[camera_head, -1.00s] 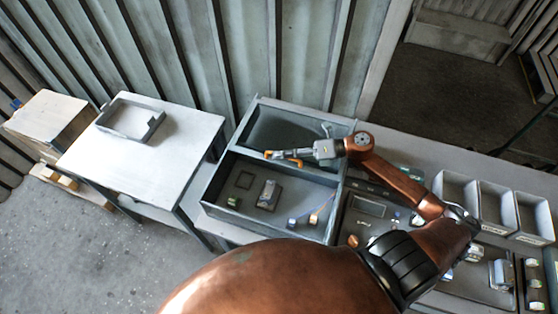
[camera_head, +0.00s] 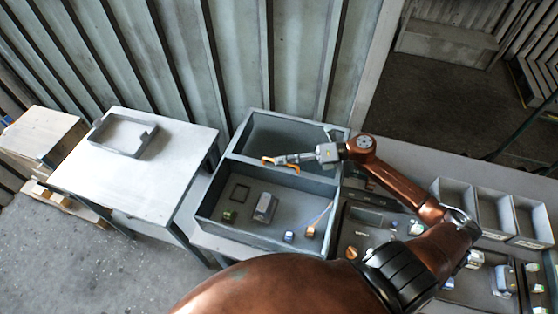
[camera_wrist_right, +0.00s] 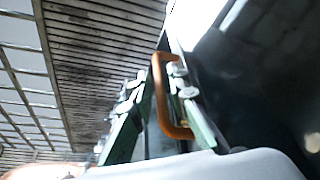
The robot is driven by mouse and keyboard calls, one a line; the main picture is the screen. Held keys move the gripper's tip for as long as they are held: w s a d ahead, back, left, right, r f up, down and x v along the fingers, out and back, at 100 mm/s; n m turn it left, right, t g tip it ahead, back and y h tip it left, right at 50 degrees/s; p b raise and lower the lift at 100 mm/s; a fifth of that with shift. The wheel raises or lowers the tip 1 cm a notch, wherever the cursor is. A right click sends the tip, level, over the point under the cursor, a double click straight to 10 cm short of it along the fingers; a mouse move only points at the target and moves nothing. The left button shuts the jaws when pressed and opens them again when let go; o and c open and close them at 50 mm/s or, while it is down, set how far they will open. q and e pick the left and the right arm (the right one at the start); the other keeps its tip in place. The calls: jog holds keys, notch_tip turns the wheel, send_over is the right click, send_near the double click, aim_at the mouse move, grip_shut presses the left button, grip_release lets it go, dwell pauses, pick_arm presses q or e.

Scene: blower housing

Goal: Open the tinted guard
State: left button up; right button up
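The tinted guard (camera_head: 285,133) is a dark panel over the back section of the grey housing (camera_head: 210,205) in the head view. It also fills the right of the right wrist view (camera_wrist_right: 250,75). Its orange handle (camera_head: 267,161) sits near the divider. My right gripper (camera_head: 298,158) reaches this handle from the right. In the right wrist view the handle (camera_wrist_right: 159,95) lies between the two fingers of the gripper (camera_wrist_right: 158,72), one finger passing through its loop. I cannot tell whether the fingers press on it. My left gripper is out of view.
The housing's front section holds several small parts, among them a grey block (camera_head: 265,207). A white table (camera_head: 135,180) with a grey frame (camera_head: 122,134) stands left. Grey bins (camera_head: 495,215) stand right of my arm. A corrugated wall rises behind.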

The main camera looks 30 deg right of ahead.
jog(key=v, duration=0.9)
jog(key=shift+d, duration=0.2)
jog(key=shift+s+d+r, duration=0.1)
jog(key=shift+s+d, duration=0.2)
jog(key=shift+d, duration=0.05)
